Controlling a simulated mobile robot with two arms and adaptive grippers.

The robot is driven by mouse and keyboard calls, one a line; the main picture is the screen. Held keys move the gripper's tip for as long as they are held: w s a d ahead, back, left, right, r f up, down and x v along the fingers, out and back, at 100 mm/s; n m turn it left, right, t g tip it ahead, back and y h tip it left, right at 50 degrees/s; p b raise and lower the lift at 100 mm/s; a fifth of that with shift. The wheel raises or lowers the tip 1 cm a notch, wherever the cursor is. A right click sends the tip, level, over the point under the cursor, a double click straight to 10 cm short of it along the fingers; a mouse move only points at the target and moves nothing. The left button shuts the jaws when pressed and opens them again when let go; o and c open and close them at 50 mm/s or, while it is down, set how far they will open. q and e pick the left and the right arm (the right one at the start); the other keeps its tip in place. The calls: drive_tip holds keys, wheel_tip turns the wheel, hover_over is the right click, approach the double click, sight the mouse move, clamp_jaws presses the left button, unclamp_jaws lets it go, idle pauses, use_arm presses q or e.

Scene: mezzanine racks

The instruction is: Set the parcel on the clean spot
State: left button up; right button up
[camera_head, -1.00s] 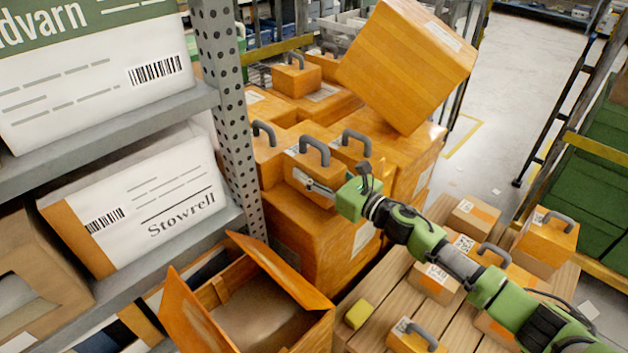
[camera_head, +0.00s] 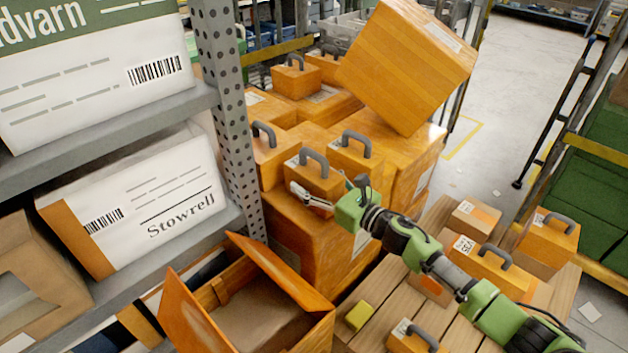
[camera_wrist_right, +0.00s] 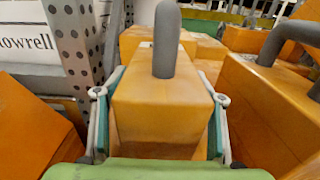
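A small orange parcel with a grey handle (camera_head: 316,178) is at the front of the stack of orange boxes. My right gripper (camera_head: 330,194) has its fingers along both sides of this parcel; the right wrist view also shows the parcel (camera_wrist_right: 160,105) between the fingers (camera_wrist_right: 160,85). The gripper looks shut on it. The parcel is upright over the large orange box (camera_head: 305,232); I cannot tell whether its underside touches that box. The surface under it is hidden, and I cannot make out a clean spot. My left gripper is not in view.
Close behind are other handled parcels (camera_head: 356,158) and a big tilted box (camera_head: 410,65). A rack post (camera_head: 228,120) stands left. Below are an open orange box (camera_head: 262,308), a yellow block (camera_head: 358,315) and more parcels (camera_head: 545,238) on slats. Clear floor (camera_head: 515,100) lies at the upper right.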

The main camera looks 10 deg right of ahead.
sight(336, 194)
drive_tip(key=shift+r, duration=0.2)
drive_tip(key=v, duration=0.7)
drive_tip(key=shift+s+d+f, duration=0.1)
drive_tip(key=shift+s+d, duration=0.1)
